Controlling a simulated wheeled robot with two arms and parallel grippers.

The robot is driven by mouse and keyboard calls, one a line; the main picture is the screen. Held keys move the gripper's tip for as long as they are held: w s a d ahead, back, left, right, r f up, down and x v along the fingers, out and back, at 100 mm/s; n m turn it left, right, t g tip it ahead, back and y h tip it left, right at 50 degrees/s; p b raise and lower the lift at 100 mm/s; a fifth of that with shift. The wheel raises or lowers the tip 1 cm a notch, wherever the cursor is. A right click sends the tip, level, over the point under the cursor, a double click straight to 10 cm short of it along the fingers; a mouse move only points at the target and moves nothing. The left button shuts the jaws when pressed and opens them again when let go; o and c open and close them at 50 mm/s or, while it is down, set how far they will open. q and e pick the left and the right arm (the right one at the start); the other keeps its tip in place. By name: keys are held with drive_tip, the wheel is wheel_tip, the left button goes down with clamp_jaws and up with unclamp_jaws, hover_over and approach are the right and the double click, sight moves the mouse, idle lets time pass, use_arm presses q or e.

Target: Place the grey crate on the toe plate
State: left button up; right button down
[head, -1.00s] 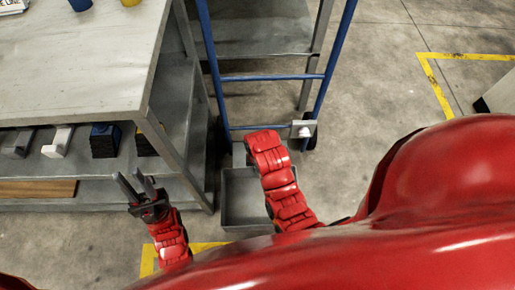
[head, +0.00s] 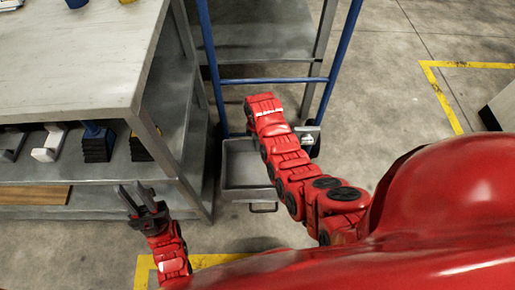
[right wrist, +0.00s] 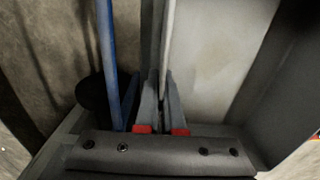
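The grey crate (head: 243,194) is an open box at the foot of the blue hand truck (head: 216,70) in the head view, with a handle on its near side. My right arm reaches over its right side, and the right fingertips are hidden there. In the right wrist view my right gripper (right wrist: 160,103) is closed about a thin upright grey wall, which appears to be the crate's. The toe plate is hidden by the crate and my arm, so I cannot tell whether the crate touches it. My left gripper (head: 138,196) is open and empty, left of the crate.
A grey workbench (head: 85,60) with lower shelves stands at the left, its leg close to the crate. A hand truck wheel (head: 314,146) is right of my arm.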

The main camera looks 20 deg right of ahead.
wheel_tip(320, 180, down, 3)
drive_tip(key=shift+f+b, duration=0.1)
drive_tip(key=shift+b, duration=0.65)
drive_tip(key=shift+w+f, duration=0.2)
drive_tip(key=shift+w, duration=0.05)
drive_tip(key=shift+r, duration=0.1)
drive_tip(key=c, duration=1)
unclamp_jaws()
drive_tip(key=shift+c, duration=0.2)
wheel_tip(320, 180, up, 12)
drive_tip(key=p, duration=0.3)
drive_tip(key=shift+s, duration=0.1)
